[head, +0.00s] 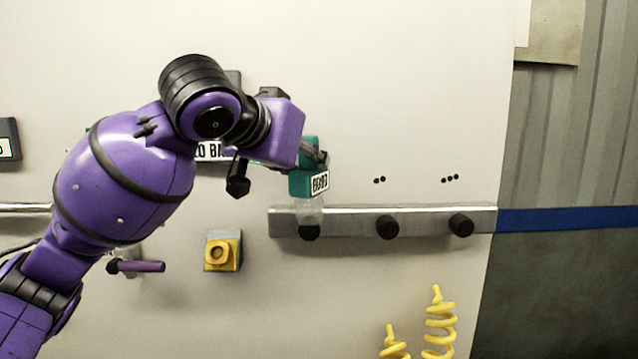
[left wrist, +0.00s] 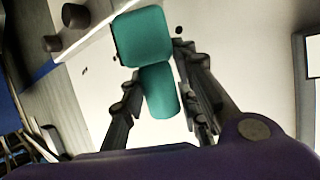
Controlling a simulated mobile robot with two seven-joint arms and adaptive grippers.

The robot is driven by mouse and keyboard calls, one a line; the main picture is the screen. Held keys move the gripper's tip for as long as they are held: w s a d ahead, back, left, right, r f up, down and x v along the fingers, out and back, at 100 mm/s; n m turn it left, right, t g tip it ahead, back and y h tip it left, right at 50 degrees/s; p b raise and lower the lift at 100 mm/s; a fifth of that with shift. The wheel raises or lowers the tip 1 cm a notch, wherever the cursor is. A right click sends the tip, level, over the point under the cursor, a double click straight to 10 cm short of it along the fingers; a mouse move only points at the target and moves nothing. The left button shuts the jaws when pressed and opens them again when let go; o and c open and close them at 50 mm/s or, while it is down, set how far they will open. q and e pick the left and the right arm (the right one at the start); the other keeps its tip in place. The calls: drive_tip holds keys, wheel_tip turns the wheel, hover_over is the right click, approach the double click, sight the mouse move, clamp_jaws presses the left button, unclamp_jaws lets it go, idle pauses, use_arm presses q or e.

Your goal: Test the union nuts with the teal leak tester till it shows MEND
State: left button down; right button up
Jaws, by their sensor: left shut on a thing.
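The teal leak tester (head: 303,184) is held upright in my left gripper (head: 318,157). Its small white display (head: 320,183) carries dark letters that look like GOOD, though they are small and blurred. A clear cup (head: 309,213) hangs below it, at the left union nut (head: 309,232); I cannot tell whether they touch. The middle nut (head: 387,227) and right nut (head: 461,225) are black and uncovered on the metal rail (head: 424,219). In the left wrist view, the teal tester (left wrist: 144,38) sits between the fingers of my left gripper (left wrist: 158,88). My right gripper is not in view.
Two dots and three dots mark the wall above the middle and right nuts. Yellow coils (head: 440,325) stand lower right. A blue band (head: 565,219) runs right of the panel. My left arm hides part of a sign.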

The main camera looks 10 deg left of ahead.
use_arm(q)
drive_tip(key=shift+r, duration=0.1)
idle(0.7)
drive_tip(key=shift+r, duration=3.45)
